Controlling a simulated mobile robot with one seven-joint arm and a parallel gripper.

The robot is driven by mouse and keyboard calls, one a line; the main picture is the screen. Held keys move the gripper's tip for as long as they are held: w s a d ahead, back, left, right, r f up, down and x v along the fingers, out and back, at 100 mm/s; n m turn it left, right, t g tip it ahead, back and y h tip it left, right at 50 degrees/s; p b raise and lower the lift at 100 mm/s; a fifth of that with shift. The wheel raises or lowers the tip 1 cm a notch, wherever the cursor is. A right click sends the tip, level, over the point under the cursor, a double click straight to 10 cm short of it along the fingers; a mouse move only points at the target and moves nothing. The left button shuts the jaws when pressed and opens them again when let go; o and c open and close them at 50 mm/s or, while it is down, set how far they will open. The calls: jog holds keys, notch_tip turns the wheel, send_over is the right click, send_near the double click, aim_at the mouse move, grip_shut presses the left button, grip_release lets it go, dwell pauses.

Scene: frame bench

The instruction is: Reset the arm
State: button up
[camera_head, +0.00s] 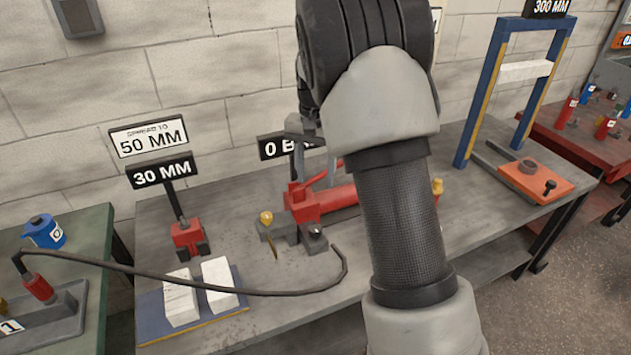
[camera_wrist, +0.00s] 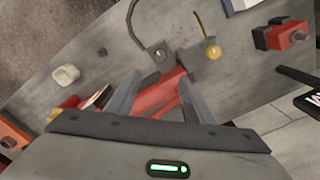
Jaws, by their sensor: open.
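My arm rises through the middle of the head view and hides part of the bench. My gripper (camera_wrist: 159,82) is open, its two grey fingers apart with nothing held between them. In the head view only a piece of it shows beside the arm, over the bench near the red hand pump (camera_head: 325,200). In the wrist view the red pump body (camera_wrist: 158,96) lies beyond and between the fingers; I cannot tell whether they touch it.
The grey bench (camera_head: 260,320) holds a red spreader (camera_head: 187,238), white blocks (camera_head: 219,283) on a blue plate, and a black hose (camera_head: 330,282). A blue frame (camera_head: 466,125) and orange base (camera_head: 536,180) stand right. A green table (camera_head: 95,235) is left; a block wall is behind.

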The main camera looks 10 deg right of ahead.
dwell(0.3)
jog(key=s+r+n+t+p, duration=0.1)
jog(key=s+r+p, duration=0.2)
jog(key=s+r, duration=0.55)
jog(key=s+r+n+t+p, duration=0.15)
jog(key=s+r+p, duration=0.35)
jog(key=r, duration=0.7)
jog(key=s+r+n+t+p, duration=0.1)
jog(key=s+r+p, duration=0.1)
jog(key=s, duration=0.6)
jog(key=s+r+n+t+p, duration=0.1)
jog(key=s+r, duration=0.3)
jog(key=s, duration=0.4)
jog(key=shift+a+n+t+p, duration=0.15)
jog(key=shift+n+t+p, duration=0.2)
jog(key=shift+n+t, duration=0.2)
